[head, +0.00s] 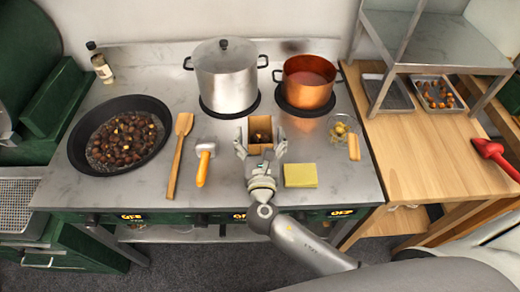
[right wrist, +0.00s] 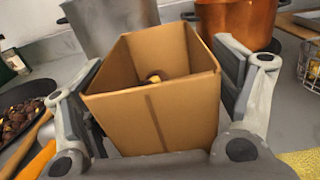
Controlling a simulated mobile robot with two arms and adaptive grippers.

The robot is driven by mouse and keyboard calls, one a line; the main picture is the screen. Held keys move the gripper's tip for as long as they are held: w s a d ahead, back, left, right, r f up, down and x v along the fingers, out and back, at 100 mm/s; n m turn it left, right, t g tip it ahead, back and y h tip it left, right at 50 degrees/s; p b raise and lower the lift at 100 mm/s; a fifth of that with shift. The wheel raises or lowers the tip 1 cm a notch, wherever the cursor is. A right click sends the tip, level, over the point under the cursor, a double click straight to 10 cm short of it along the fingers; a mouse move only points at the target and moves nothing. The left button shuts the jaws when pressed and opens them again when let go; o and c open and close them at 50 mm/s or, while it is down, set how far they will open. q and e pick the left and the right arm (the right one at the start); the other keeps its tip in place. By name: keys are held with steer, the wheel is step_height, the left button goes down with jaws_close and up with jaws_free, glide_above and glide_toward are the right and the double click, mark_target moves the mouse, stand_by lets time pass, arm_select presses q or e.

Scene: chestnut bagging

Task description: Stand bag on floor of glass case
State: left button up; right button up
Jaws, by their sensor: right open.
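The brown paper bag (head: 260,132) stands upright and open at the top on the grey stove top, in front of the two pots. In the right wrist view the bag (right wrist: 160,110) fills the middle, with a chestnut (right wrist: 153,77) showing inside. My right gripper (head: 261,147) is open, with one finger on each side of the bag. In the right wrist view the right gripper (right wrist: 160,100) shows a gap at the right finger; whether the left finger touches the bag is unclear. My left gripper is not in view. I see no glass case in these views.
A steel pot (head: 226,78) and a copper pot (head: 306,82) stand behind. A yellow sponge (head: 300,175) and a wire basket (head: 341,128) are at right. The wooden counter's front (head: 420,175) is clear.

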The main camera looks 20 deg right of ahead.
steer(key=shift+s, duration=0.1)
steer(key=shift+c, duration=0.6)
steer(key=c, duration=1.4)
steer(key=shift+r, duration=0.1)
steer(key=shift+c, duration=0.9)
steer(key=shift+r, duration=0.1)
